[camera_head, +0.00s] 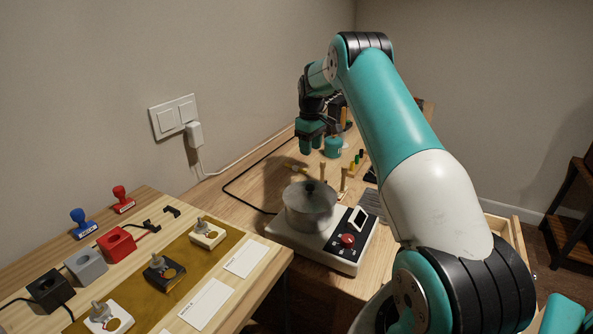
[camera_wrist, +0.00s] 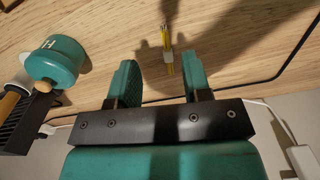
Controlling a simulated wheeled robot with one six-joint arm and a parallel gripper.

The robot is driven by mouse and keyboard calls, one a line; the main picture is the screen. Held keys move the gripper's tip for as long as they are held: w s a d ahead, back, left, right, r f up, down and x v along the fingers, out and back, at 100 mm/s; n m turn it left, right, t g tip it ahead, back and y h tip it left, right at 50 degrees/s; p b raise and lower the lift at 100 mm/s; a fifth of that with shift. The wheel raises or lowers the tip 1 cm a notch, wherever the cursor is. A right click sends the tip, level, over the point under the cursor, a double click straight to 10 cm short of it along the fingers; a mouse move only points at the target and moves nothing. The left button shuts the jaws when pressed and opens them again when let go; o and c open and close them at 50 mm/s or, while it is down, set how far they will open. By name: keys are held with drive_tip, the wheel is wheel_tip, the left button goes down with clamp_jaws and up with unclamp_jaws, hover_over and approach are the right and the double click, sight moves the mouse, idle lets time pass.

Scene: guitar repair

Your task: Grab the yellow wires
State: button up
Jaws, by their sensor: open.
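The yellow wires (camera_wrist: 168,36) lie on the wooden table in the wrist view, a short thin bundle with a grey-white piece around it. In the head view a small yellow piece (camera_head: 295,167) lies on the table just below and left of my gripper. My gripper (camera_head: 311,148) is above the table in the head view. In the wrist view my gripper (camera_wrist: 158,72) is open and empty, its two teal fingers apart. The wires are ahead of the fingertips, nearer the right finger. The exact height above the table is hard to tell.
A black cable (camera_wrist: 270,78) runs across the table near the wires. A metal pot (camera_head: 310,204) sits on a white device (camera_head: 285,238) nearer me. Wooden pegs (camera_head: 343,181) stand nearby.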

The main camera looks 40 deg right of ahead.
sight(308, 171)
drive_tip(key=f, duration=0.8)
drive_tip(key=shift+w+a+f, duration=0.15)
drive_tip(key=shift+a, duration=0.1)
clamp_jaws()
